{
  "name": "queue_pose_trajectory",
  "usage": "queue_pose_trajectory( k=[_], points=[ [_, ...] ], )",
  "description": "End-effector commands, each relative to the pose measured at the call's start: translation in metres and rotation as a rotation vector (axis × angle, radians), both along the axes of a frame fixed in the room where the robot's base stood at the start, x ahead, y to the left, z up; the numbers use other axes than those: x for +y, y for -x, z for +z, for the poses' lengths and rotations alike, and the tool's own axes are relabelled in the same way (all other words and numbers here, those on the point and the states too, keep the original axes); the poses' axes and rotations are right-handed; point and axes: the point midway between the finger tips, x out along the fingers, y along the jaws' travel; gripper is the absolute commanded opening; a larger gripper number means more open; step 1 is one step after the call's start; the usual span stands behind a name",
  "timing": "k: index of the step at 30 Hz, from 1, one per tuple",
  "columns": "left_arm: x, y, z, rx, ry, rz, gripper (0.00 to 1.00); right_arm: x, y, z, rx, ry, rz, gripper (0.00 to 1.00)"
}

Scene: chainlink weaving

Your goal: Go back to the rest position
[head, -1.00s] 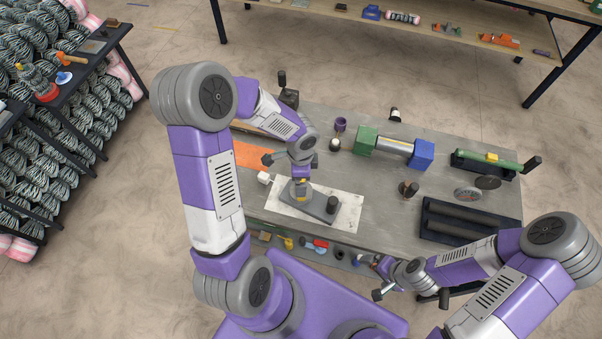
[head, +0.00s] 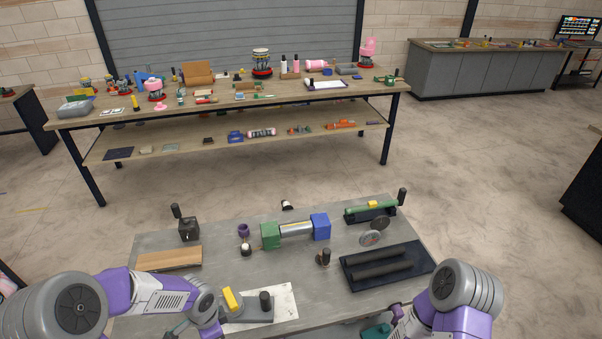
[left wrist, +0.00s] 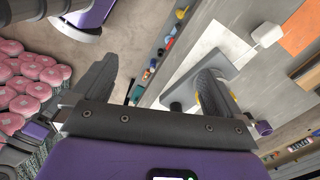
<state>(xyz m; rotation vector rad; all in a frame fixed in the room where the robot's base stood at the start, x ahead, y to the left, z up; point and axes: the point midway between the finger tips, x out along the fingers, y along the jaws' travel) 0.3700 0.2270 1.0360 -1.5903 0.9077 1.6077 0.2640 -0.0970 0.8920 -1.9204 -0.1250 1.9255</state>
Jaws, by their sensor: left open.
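My left gripper (left wrist: 155,72) is open in the left wrist view, its two dark fingers spread wide with nothing held between them. In the head view my left wrist is at the lower left, beside a grey tool (head: 250,313) with a yellow block (head: 232,298) and a black knob (head: 265,300). The tool lies on a white sheet (head: 286,300) on the grey table. In the left wrist view the tool (left wrist: 205,80) is partly hidden behind the right finger. My right arm is at the lower right of the head view; its fingers cannot be made out.
The grey table (head: 215,262) also holds a green and blue block fixture (head: 297,230), a black tray with rollers (head: 385,268), a green rod on a stand (head: 370,208) and a wooden board (head: 168,259). A long workbench (head: 225,100) stands beyond. Open floor lies between them.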

Motion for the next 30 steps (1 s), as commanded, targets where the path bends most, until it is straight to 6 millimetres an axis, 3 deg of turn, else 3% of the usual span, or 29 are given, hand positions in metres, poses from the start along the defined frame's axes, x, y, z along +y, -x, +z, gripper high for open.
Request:
queue_pose_trajectory(
  k=[1, 11, 18, 21, 25, 30],
  points=[
    [-0.010, 0.005, -0.018, 0.012, 0.035, 0.031, 1.00, 0.000, 0.000, -0.009, 0.000, 0.000, 0.000, 1.00],
    [-0.076, 0.036, -0.112, 0.086, 0.255, 0.358, 1.00, 0.000, 0.000, -0.052, 0.000, 0.000, 0.000, 1.00],
    [-0.123, 0.074, -0.211, 0.174, 0.367, 0.815, 1.00, 0.000, 0.001, -0.103, 0.002, 0.000, 0.001, 1.00],
    [-0.131, 0.090, -0.247, 0.192, 0.362, 1.020, 1.00, 0.000, 0.001, -0.122, 0.001, 0.000, 0.000, 1.00],
    [-0.132, 0.103, -0.273, 0.192, 0.338, 1.187, 1.00, 0.000, 0.001, -0.134, 0.001, 0.000, 0.000, 1.00],
    [-0.130, 0.108, -0.280, 0.183, 0.324, 1.255, 1.00, 0.000, 0.001, -0.135, 0.001, 0.000, 0.000, 1.00]
  ],
)
